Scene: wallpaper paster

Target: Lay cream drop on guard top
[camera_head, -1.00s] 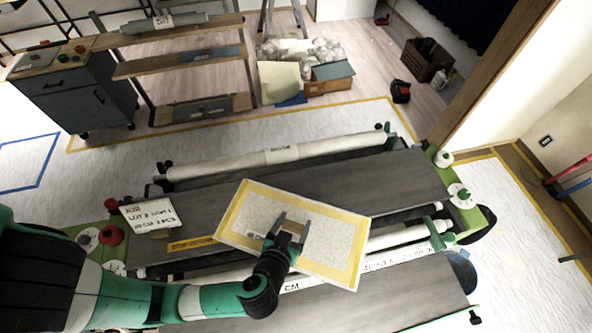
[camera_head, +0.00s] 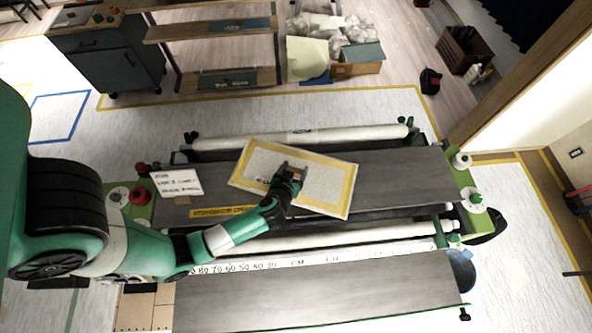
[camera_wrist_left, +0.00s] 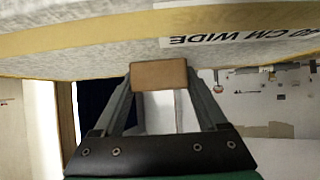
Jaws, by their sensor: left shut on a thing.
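The cream drop (camera_head: 325,181) is a pale sheet with a yellow border, held tilted over the paster. My left gripper (camera_head: 293,170) is shut on a small brown block on the sheet. In the left wrist view the block (camera_wrist_left: 159,75) sits between the two fingers, and the sheet (camera_wrist_left: 90,55) spans the top, with "40 CM WIDE" lettering. The guard top (camera_head: 400,170) seems to be the dark grey flat panel under and around the sheet; whether they touch I cannot tell. My right gripper is not in view.
A white card (camera_head: 177,183) and red knob (camera_head: 140,169) stand at the panel's left end. A cream roller (camera_head: 300,138) runs behind it. A ruler strip (camera_head: 240,266) and second grey panel (camera_head: 330,290) lie in front. The panel's right part is clear.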

